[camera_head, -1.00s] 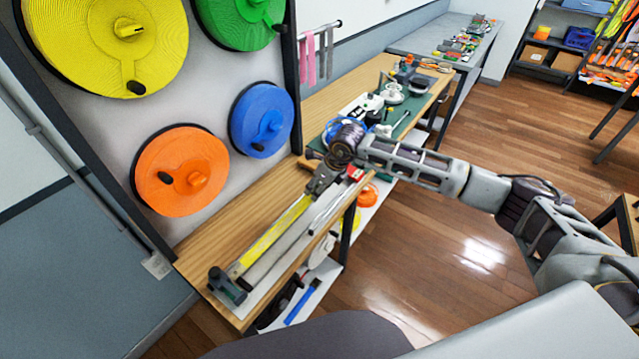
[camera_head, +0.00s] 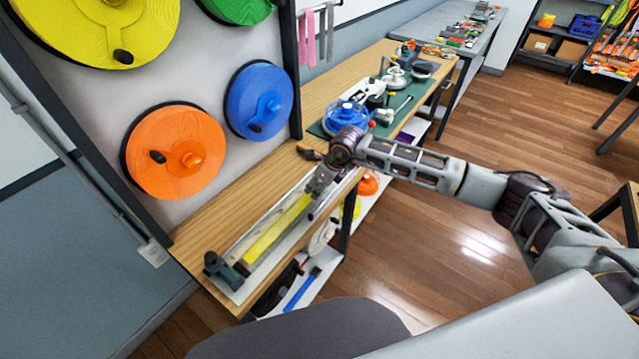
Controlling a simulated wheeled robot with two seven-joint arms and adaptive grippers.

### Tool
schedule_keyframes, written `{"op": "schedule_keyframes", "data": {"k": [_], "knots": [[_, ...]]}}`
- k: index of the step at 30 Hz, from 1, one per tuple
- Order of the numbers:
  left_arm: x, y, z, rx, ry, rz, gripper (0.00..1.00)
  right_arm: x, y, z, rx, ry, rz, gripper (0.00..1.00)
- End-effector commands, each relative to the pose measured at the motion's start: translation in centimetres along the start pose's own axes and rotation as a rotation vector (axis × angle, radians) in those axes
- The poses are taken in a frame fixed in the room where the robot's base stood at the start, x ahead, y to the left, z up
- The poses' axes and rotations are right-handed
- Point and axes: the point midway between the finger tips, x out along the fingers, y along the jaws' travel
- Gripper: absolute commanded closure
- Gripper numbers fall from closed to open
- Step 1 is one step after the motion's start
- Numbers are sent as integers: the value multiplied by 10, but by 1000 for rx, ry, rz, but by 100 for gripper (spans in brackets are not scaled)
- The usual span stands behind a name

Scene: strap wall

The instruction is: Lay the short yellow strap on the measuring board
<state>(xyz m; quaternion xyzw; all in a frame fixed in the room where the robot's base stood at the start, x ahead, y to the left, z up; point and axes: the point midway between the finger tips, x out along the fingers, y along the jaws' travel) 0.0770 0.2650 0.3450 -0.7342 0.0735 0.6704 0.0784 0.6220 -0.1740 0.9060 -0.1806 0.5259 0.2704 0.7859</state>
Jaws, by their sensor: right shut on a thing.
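The short yellow strap (camera_head: 276,231) lies straight along the pale measuring board (camera_head: 270,266) at the front of the wooden bench. Its near end is close to the dark end block (camera_head: 224,271). My right gripper (camera_head: 318,187) is at the far end of the strap, pointing down, shut on the strap. Its fingertips and the gripped end are partly hidden. Whether the strap touches the board along its whole length is hard to tell. My left gripper is not in view.
Yellow, green, orange (camera_head: 176,152) and blue (camera_head: 260,101) strap reels hang on the wall panel. Behind my gripper is a green mat (camera_head: 398,105) with a blue spool (camera_head: 346,114) and tools. A shelf with a blue-handled tool (camera_head: 302,289) is below the bench.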

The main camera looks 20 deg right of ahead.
Motion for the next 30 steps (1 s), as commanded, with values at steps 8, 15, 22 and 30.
{"op": "schedule_keyframes", "data": {"k": [8,15,22,30], "knots": [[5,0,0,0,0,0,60,6,0,-2,0,-2,0,70],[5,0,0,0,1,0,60,5,0,-2,0,-2,0,70],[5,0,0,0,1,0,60,5,0,-2,0,-1,0,17],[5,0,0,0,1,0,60,6,0,-2,0,0,0,17]]}}
